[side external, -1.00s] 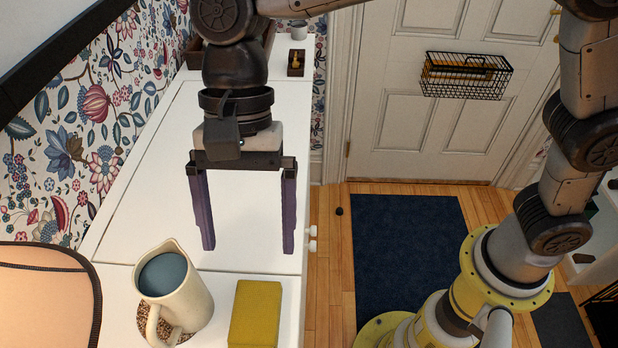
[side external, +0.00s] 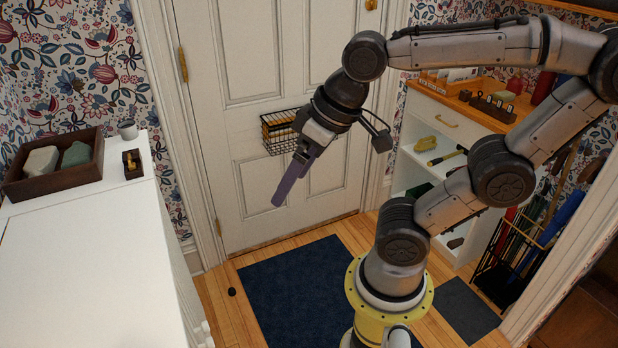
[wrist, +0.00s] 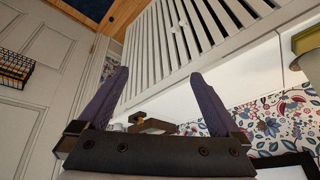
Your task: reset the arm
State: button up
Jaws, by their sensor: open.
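My gripper (side external: 284,192) hangs in the air in front of the white door (side external: 235,130), left of my arm's base. Its purple fingers point down and to the left and overlap each other in the side view. In the wrist view my gripper (wrist: 160,75) shows two fingers spread wide apart with nothing between them. It is open and empty, clear of the furniture in the side view.
A white cabinet (side external: 90,260) at left bears a wooden tray (side external: 85,184), a small cup (side external: 128,130) and a dark block. A wire basket (side external: 280,130) hangs on the door. Shelves (side external: 408,178) stand at right. A blue mat (side external: 300,285) lies on the floor.

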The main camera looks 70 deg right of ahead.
jog(key=shift+s+d+f+n+t+h, duration=0.15)
jog(key=shift+s+d+f+n, duration=0.1)
jog(key=shift+s+d+f, duration=0.25)
jog(key=shift+s+d+f+n+t+h, duration=0.15)
jog(key=shift+s+d+f+n, duration=0.1)
jog(key=shift+s+d, duration=0.3)
jog(key=a+f+m+g+y, duration=0.6)
jog(key=a+m+g+y, duration=0.1)
jog(key=a+y, duration=0.3)
jog(key=w+d+f+m+t+y, duration=0.3)
jog(key=w+d+f+m+t, duration=0.6)
jog(key=m+t, duration=0.8)
jog(key=w+a+m+g, duration=0.2)
jog(key=w+a+m, duration=0.1)
jog(key=w+a, duration=0.3)
jog(key=shift+w+g, duration=0.15)
jog(key=shift+g, duration=0.25)
